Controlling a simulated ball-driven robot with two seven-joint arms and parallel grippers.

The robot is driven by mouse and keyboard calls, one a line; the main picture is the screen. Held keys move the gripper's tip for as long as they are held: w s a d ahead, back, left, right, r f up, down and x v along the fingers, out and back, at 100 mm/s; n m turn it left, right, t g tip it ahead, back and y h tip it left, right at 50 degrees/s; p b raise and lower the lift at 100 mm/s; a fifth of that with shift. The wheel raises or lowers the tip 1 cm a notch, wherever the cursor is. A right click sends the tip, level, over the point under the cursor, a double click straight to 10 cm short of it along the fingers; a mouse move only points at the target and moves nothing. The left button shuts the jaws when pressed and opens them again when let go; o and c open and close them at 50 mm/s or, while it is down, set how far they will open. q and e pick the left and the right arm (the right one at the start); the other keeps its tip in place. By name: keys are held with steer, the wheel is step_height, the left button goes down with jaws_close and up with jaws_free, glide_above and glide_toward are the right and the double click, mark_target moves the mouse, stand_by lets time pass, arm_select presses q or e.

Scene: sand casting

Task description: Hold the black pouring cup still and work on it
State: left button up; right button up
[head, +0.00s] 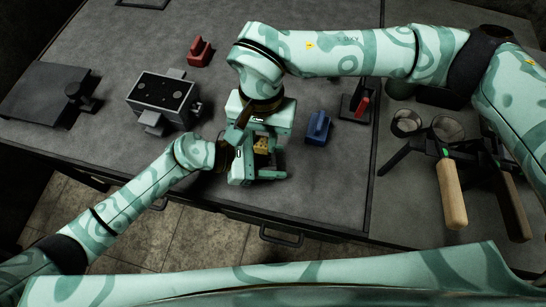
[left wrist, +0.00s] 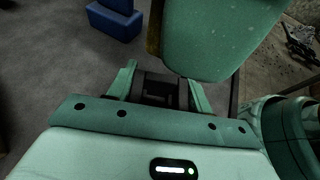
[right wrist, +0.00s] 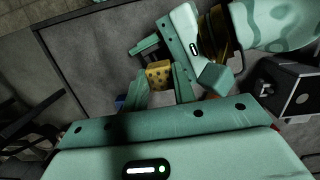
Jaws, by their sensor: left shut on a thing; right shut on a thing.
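My left gripper (head: 268,172) comes in from the left, low over the near part of the grey table. In the left wrist view its fingers (left wrist: 160,84) are shut on a small dark thing (left wrist: 160,93), probably the black pouring cup, mostly hidden by the grippers. My right gripper (head: 262,140) reaches down from above, just behind the left one. It is shut on a yellow block with dark spots (right wrist: 158,75), which also shows in the head view (head: 262,146). The yellow block is close to the left gripper; I cannot tell whether it touches the cup.
A blue block (head: 317,127) is right of the grippers, a red block (head: 199,52) behind. A grey boxy mould (head: 162,98) and a dark plate (head: 45,95) stand left. Metal cups (head: 447,130) and a wooden-handled tool (head: 452,195) lie right. The table's front edge is close.

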arm_select(q)
steer(key=o, duration=0.8)
steer(key=shift+o, duration=0.2)
steer(key=v, duration=1.2)
